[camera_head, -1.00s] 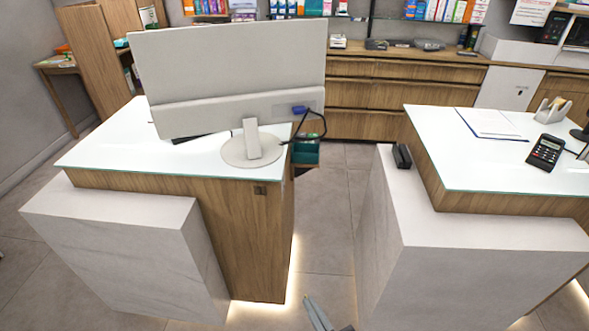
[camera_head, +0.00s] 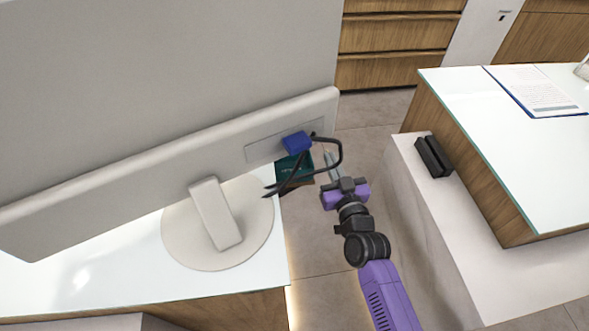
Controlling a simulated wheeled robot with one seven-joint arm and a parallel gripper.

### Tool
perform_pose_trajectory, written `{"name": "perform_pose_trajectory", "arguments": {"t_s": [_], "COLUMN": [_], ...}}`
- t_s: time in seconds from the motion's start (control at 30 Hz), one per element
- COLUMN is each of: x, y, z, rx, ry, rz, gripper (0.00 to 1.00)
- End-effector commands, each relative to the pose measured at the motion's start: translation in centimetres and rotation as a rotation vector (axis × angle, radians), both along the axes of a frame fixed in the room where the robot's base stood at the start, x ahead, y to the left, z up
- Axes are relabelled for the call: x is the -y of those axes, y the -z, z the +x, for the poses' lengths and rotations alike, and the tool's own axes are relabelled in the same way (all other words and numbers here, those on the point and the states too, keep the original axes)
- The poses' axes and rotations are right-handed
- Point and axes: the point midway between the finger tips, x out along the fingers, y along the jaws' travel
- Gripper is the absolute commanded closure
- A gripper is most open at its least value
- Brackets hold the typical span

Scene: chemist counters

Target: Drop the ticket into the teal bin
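The teal bin (camera_head: 284,166) shows beside the right edge of the left counter, just right of the monitor's foot. My gripper (camera_head: 336,172) is over the aisle between the counters, close to the right of the bin in the picture.

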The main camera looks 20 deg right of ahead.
Motion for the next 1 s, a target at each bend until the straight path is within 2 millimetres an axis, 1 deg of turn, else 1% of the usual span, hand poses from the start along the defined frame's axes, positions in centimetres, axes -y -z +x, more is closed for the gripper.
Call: {"name": "perform_pose_trajectory", "arguments": {"t_s": [0.03,0.1,0.17,0.2,0.3,0.4,0.5,0.57,0.67,1.0], "x": [0.3,0.1,-0.6,-1.3,-3.1,-4.8,-6.0,-6.4,-6.7,-6.7], "y": [-0.3,-1.2,-2.0,-2.6,-3.9,-4.9,-5.4,-5.4,-4.9,-1.1], "z": [1.8,3.7,4.9,5.6,6.5,6.8,6.7,6.6,6.5,6.5], "rx": [0.0,-0.009,-0.013,-0.012,-0.006,0.006,0.014,0.016,0.016,0.015], "ry": [-0.016,-0.057,-0.104,-0.141,-0.232,-0.312,-0.369,-0.389,-0.403,-0.401], "rz": [0.001,0.003,0.004,0.005,0.005,0.002,0.0,-0.001,-0.001,0.001], "gripper": [1.0,1.0,1.0,1.0,1.0,1.0,1.0,1.0,1.0,1.0]}}
